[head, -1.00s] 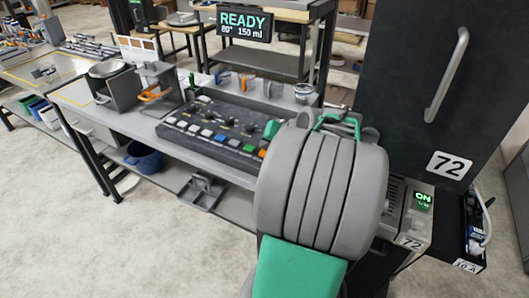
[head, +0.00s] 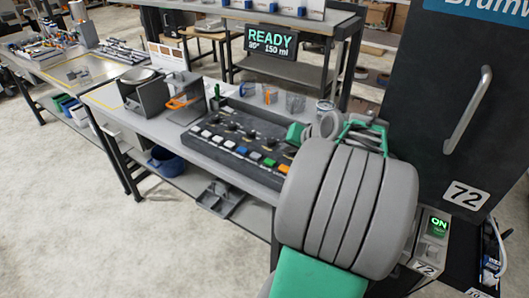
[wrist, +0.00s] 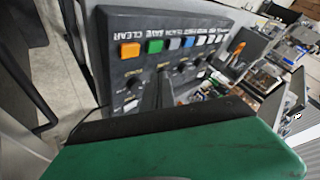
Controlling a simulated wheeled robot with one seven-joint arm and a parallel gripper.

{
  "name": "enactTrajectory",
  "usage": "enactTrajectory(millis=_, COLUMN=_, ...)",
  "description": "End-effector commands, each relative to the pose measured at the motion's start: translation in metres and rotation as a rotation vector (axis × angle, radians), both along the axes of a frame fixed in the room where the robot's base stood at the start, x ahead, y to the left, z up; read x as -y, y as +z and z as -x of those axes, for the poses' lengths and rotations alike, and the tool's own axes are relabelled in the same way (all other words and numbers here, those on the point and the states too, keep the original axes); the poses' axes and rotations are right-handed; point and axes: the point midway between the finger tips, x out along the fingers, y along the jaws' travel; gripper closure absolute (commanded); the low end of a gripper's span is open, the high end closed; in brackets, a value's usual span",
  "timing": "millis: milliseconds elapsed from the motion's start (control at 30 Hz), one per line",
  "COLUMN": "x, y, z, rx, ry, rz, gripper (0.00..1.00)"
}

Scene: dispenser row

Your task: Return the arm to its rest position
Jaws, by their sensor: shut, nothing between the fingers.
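My arm is folded up in front of me in the head view, with its large grey rounded link (head: 345,205) filling the lower right. The green end by my gripper (head: 296,132) shows over the right end of the button panel (head: 235,140); the fingers are too small to make out there. In the wrist view, my gripper (wrist: 163,88) appears as dark fingers beyond the green housing, shut and empty. The panel's orange, green and blue buttons (wrist: 155,47) lie beyond it, apart from the fingers as far as I can tell.
The lit READY sign (head: 271,40) stands behind the bench. Several clear cups (head: 270,96) line the panel's far side. A dark cabinet marked 72 (head: 440,100) rises close on the right. Open floor (head: 80,230) lies at the lower left.

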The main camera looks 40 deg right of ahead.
Motion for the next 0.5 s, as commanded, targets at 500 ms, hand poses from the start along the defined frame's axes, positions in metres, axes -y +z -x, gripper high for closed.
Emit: enactTrajectory(millis=500, x=-0.022, y=-0.1, z=0.129, rx=-0.485, ry=0.017, rz=-0.053, gripper=1.0)
